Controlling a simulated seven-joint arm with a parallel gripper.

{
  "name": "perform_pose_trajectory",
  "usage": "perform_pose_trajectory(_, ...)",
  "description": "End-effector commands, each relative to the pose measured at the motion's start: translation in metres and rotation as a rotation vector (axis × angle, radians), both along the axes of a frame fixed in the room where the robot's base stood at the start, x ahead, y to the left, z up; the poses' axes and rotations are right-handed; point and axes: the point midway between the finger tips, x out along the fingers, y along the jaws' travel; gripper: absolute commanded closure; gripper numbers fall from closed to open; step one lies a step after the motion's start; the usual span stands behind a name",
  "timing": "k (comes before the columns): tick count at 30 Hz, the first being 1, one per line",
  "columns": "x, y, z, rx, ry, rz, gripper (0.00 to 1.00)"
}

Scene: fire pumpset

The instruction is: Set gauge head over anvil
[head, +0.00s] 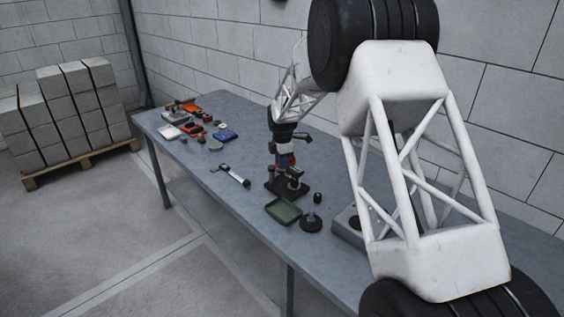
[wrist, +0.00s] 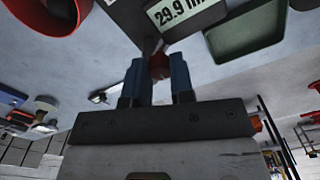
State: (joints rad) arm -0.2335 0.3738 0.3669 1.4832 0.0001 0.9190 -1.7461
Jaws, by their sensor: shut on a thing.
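My gripper (wrist: 158,72) is shut on a small red part (wrist: 159,66), which sits between its two blue fingers. A dark housing with a "29.9 m…" display (wrist: 180,12) is just beyond the fingertips in the wrist view. It appears to be the gauge head, but whether the red part joins it is unclear. In the head view my gripper (head: 285,160) is above a black stand base (head: 287,188) on the table. The arm and gripper partly cover this area. I cannot make out the anvil or its alignment with the gauge head.
A green tray (head: 283,210) and a black round stand (head: 312,225) are in front of the stand base. A caliper-like tool (head: 232,175) lies to the left. Several small parts, including a blue one (head: 225,134), crowd the table's far left. Bare table (head: 205,172) lies between.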

Motion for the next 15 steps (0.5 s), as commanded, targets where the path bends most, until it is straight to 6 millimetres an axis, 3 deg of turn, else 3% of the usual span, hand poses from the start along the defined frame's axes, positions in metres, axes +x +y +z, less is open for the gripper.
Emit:
perform_pose_trajectory(1,0.0011,0.0002,0.0014,0.000,-0.003,0.000,1.00)
perform_pose_trajectory(2,0.0011,0.0002,0.0014,0.000,-0.003,0.000,0.75)
perform_pose_trajectory(6,0.0009,0.0001,0.0011,0.000,-0.003,0.000,0.53)
perform_pose_trajectory(15,0.0006,-0.0001,0.0009,0.001,-0.002,-0.001,0.52)
